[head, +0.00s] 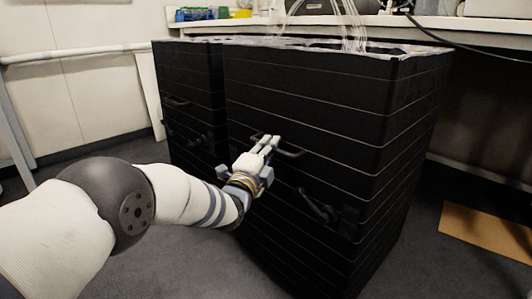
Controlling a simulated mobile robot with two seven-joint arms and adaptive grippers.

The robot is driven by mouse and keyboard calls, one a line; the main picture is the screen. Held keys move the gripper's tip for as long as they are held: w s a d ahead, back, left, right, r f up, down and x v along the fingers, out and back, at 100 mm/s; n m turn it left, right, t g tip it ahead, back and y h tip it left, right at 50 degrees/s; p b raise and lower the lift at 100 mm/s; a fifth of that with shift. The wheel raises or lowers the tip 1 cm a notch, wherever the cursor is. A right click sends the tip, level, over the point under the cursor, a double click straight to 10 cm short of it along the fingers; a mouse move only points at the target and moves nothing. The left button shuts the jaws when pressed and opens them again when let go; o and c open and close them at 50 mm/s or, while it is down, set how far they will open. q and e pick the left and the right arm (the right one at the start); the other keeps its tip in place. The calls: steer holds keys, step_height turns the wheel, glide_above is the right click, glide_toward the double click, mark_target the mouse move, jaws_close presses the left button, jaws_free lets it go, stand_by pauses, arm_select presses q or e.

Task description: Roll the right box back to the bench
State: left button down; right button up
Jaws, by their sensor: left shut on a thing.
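The right box (335,112) is a tall black box with thin pale horizontal lines, standing on the floor in front of the bench (490,27). Its front has a dark bar handle (289,152) and a lower lever-like handle (316,205). My left gripper (269,145) is shut on the bar handle at its left part. White tubes or cables (352,25) rise from the box's top. A second black box (187,85) stands to its left, very close beside it. My right gripper is not in view. The box's underside is hidden.
Grey floor (170,262) lies open at the front left. A flat brown sheet (487,232) lies on the floor at the right. A dark cable (470,48) hangs by the bench edge. A white pipe (75,53) runs along the left wall.

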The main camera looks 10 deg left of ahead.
arm_select(q)
steer(key=shift+w+d+r, duration=0.1)
steer(key=shift+w+d, duration=0.1)
steer(key=shift+w, duration=0.05)
steer(key=c, duration=1.6)
jaws_free()
steer(key=v, duration=1.2)
